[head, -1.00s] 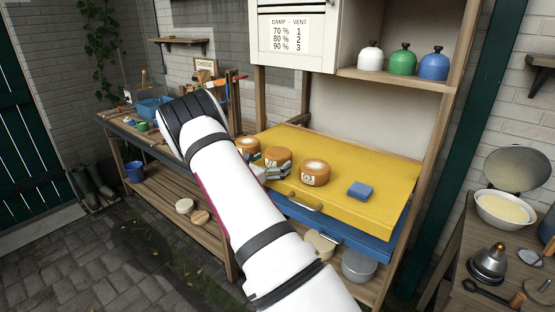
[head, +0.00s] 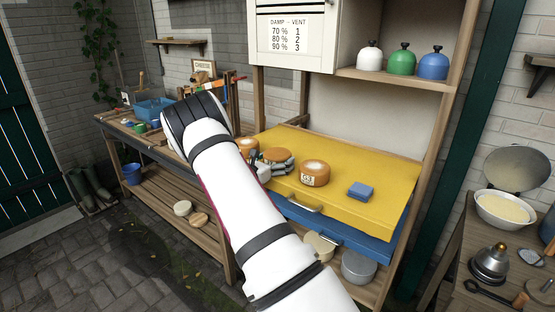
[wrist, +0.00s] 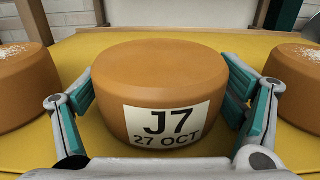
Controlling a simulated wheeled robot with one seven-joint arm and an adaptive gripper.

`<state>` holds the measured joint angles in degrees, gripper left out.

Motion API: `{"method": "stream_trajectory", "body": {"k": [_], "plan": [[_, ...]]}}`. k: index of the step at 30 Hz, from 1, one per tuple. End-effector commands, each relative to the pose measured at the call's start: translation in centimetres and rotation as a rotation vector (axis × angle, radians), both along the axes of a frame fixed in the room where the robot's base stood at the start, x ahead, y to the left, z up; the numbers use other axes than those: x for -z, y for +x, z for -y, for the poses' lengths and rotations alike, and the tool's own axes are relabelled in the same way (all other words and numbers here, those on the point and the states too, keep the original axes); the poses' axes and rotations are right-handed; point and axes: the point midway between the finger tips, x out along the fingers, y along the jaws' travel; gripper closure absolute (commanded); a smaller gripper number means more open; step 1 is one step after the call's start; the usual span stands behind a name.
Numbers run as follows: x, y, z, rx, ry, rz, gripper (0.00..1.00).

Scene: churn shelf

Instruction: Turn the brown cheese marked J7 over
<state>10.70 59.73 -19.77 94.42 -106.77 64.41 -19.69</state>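The brown cheese marked J7 (wrist: 160,85) fills the middle of the wrist view. It stands flat side up with a plain brown top, and its label "J7 27 OCT" reads upright. In the head view the J7 cheese (head: 278,155) is the middle of three on the yellow board, its front mostly hidden by my gripper (head: 272,164). My gripper (wrist: 165,108) has one teal-padded finger on each side of the cheese, very close to its sides. I cannot tell whether the pads press on it, or whether its underside is on the board (head: 370,205).
A cheese with a whitish top (wrist: 18,80) stands close on the left and another (wrist: 298,85) on the right. A blue block (head: 361,190) lies further right on the board. A cabinet (head: 295,40) hangs above the back.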

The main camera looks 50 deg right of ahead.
Motion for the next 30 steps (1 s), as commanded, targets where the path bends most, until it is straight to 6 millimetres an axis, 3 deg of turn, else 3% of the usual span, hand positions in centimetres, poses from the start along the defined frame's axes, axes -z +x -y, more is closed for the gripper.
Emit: {"method": "stream_trajectory", "body": {"k": [1, 3, 30], "plan": [[0.0, 0.0, 0.0, 0.0, 0.0, 0.0, 0.33], [0.0, 0.0, 0.0, 0.0, 0.0, 0.0, 0.49], [-2.7, 0.0, 0.0, 0.0, -0.003, 0.001, 0.49]]}}
